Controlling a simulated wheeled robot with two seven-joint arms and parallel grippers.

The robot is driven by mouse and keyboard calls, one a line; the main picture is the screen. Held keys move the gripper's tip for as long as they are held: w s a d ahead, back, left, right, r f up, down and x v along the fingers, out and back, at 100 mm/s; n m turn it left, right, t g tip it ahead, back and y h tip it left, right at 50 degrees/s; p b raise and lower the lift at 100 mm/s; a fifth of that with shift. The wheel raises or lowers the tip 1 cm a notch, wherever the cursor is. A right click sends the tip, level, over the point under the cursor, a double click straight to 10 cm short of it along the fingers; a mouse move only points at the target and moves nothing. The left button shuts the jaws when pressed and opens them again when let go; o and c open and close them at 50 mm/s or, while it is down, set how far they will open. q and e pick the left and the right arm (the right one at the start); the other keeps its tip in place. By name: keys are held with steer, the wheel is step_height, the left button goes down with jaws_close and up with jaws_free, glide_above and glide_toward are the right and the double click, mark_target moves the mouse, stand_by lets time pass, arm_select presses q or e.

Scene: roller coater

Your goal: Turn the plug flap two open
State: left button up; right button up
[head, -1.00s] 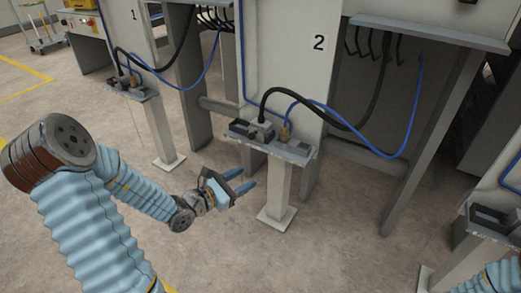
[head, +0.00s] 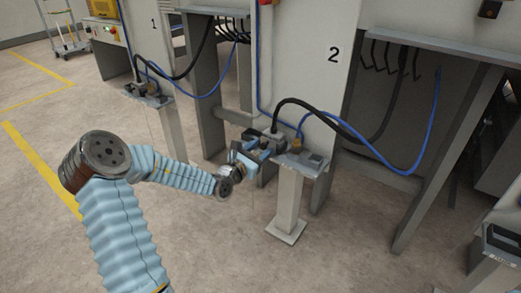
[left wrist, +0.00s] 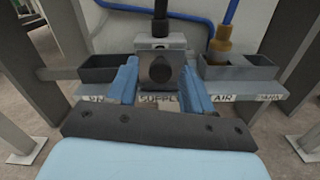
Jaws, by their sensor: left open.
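The station-two shelf (head: 308,166) stands on a post below the panel marked 2. A grey socket block (left wrist: 162,43) with a thick black cable rising from it sits on the shelf. On its front is a dark piece with a round face (left wrist: 160,70), which looks like the plug flap; I cannot tell its exact angle. My left gripper (head: 262,150) is at the shelf's left front. In the left wrist view its blue fingers (left wrist: 160,78) are open, one on each side of the dark piece; contact cannot be told. My right gripper is not in view.
A brass air fitting (left wrist: 220,45) with a blue hose stands right of the socket. Open dark trays (left wrist: 110,68) lie at the shelf's left and right. Station one's shelf (head: 150,95) is farther left. The floor in front is clear.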

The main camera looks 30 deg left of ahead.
arm_select(q)
steer(key=shift+w, duration=0.25)
steer(key=shift+c, duration=0.2)
